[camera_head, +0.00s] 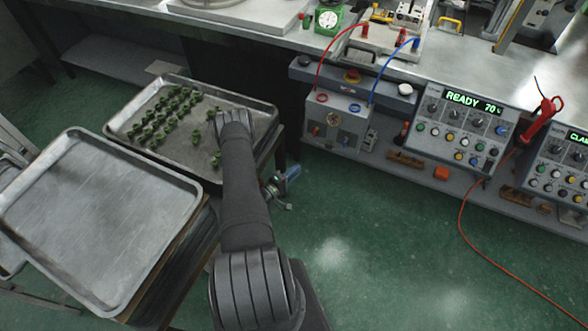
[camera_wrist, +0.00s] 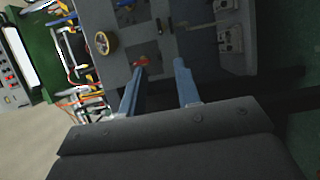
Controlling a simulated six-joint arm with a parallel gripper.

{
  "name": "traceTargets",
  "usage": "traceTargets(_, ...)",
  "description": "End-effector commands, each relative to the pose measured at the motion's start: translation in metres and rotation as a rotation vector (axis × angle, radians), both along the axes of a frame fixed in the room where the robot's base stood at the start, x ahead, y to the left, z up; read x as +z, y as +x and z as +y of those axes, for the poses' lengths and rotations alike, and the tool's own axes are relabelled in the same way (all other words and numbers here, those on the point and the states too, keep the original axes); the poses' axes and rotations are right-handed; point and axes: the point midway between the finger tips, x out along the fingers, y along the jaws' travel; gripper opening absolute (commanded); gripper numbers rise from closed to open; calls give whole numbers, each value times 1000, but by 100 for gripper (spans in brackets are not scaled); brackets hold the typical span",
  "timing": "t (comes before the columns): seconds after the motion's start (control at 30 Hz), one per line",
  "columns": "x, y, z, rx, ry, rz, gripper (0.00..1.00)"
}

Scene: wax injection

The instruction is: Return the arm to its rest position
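My arm rises from the bottom of the head view, bends over the far tray, and its wrist end shows lower, beside the trays. My gripper (camera_head: 290,174) is small and partly hidden there, pointing right toward the grey control box. In the wrist view my gripper (camera_wrist: 160,68) has two blue fingers standing apart, with nothing seen between them. A grey panel (camera_wrist: 150,28) lies beyond the fingertips. A red part shows near the left fingertip; whether they touch I cannot tell.
A tray (camera_head: 180,84) holds several green pieces in rows, partly behind my arm. An empty tray (camera_head: 95,225) lies nearer. The grey control box (camera_head: 335,118), with red and blue hoses, stands under the bench. A console (camera_head: 460,125) reads READY 70.

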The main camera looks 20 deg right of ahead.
Motion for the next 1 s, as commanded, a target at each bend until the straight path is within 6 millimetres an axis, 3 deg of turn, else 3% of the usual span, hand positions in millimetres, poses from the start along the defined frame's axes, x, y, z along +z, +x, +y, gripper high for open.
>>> traceTargets(0.27,0,7,-19,-3,0,-1,30)
traceTargets(0.8,1,48,-118,-4,-1,-4,30)
traceTargets(1.0,1,60,-146,-2,-1,-3,30)
